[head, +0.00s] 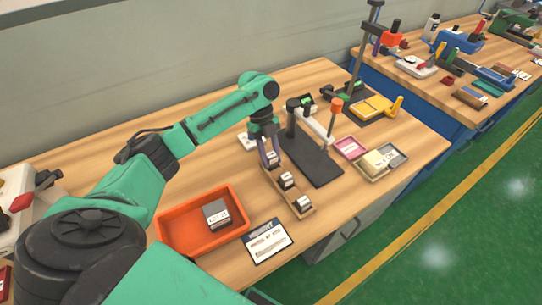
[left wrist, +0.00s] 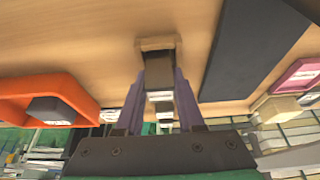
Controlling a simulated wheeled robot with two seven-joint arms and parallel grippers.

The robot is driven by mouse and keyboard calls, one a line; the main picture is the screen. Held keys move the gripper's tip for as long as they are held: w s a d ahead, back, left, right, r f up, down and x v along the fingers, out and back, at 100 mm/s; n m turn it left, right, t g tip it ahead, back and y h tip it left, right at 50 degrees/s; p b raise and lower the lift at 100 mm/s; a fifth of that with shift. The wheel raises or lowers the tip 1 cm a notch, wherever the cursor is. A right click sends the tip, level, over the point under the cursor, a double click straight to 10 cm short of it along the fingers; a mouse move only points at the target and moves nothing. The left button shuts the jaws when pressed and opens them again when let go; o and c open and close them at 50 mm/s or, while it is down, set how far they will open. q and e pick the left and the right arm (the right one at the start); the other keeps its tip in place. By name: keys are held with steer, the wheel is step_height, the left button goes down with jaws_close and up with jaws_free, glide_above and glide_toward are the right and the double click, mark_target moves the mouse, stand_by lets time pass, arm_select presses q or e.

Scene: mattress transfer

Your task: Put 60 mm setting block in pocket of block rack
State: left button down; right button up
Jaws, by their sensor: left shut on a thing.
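The block rack (head: 305,210) is a narrow wooden holder on the bench, running from behind my gripper toward the front. Two dark blocks with white labels stand in it, a middle one (head: 287,181) and a front one (head: 276,202). My left gripper (head: 270,155), with purple fingers, points down at the rack's far end, shut on a small block with a white label (head: 272,158), which I take as the setting block. Its label is too small to read. I cannot tell whether it is seated or just above the pocket. The left wrist view shows my fingers (left wrist: 160,105) over the rack (left wrist: 155,43). My right gripper is not in view.
An orange bin (head: 178,243) with a grey labelled block (head: 216,214) stands left of the rack. A printed card (head: 268,243) lies in front.

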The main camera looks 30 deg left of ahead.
arm_select(q)
steer(key=shift+f, duration=0.1)
steer(key=c, duration=0.5)
jaws_free()
steer(key=shift+b+v, duration=0.5)
steer(key=shift+v, duration=5.55)
